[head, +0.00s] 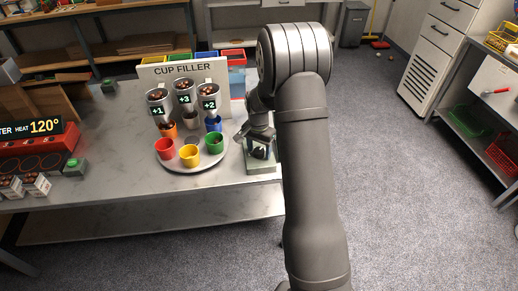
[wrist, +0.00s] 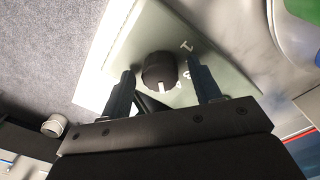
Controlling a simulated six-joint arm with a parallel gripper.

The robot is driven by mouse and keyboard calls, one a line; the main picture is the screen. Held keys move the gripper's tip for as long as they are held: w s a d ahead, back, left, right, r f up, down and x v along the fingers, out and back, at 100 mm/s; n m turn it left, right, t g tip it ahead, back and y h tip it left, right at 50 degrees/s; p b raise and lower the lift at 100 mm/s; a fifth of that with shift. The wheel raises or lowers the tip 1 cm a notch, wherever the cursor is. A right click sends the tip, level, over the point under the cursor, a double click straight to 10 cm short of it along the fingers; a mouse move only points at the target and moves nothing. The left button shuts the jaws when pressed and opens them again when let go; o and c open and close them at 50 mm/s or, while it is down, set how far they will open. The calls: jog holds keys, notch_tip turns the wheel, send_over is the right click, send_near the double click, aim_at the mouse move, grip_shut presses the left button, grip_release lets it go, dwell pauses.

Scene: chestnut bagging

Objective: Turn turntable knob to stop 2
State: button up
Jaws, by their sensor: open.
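The black turntable knob (wrist: 159,71) with a white pointer mark sits on a pale green plate (wrist: 225,60) with white numerals, partly hidden by my gripper. In the wrist view my gripper (wrist: 160,78) is open, one finger on each side of the knob, with gaps between. I cannot read which numeral the pointer faces. In the head view the knob (head: 259,153) shows small on its box (head: 263,168), beneath my gripper. The round turntable (head: 190,164) left of it carries several cups, including red (head: 164,150), yellow (head: 189,155) and green (head: 214,142).
The cup filler panel (head: 184,69) with several chestnut funnels stands behind the turntable. A roaster with a 120° display (head: 44,127) is at the far left. The table has bare room left of the turntable. Floor lies right of my arm.

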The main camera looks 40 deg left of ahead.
jog(key=c, duration=1)
jog(key=shift+n, duration=0.3)
jog(key=n, duration=1.2)
jog(key=shift+d, duration=0.1)
jog(key=n, duration=0.5)
